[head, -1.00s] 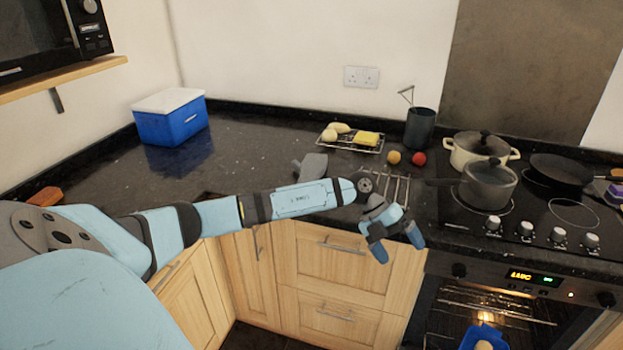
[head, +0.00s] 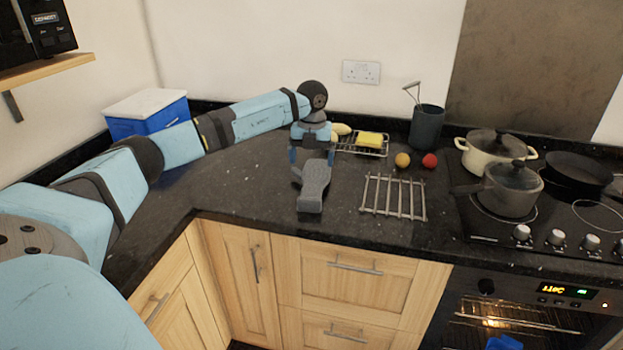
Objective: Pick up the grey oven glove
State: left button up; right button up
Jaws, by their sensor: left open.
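The gripper is open. I cannot tell whether the fingers touch the glove. My right gripper is not in view.
A metal trivet (head: 393,197) lies right of the glove. Behind it are a wire rack (head: 376,151), an orange ball (head: 402,160), a red ball (head: 430,160) and a dark utensil pot (head: 427,127). Pans (head: 508,190) stand on the hob. A blue cool box (head: 128,128) is partly hidden by my arm.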

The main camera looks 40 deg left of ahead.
aim_at(311, 191)
pick_arm(q)
notch_tip(311, 191, down, 7)
jog(key=shift+r, duration=0.2)
jog(key=shift+f, duration=0.65)
notch_tip(311, 191, down, 5)
jog(key=shift+a+r+p, duration=0.1)
jog(key=shift+a+p, duration=0.05)
jog(key=shift+p, duration=0.15)
jog(key=c, duration=1.2)
jog(key=shift+w+r, duration=0.1)
jog(key=shift+r, duration=0.05)
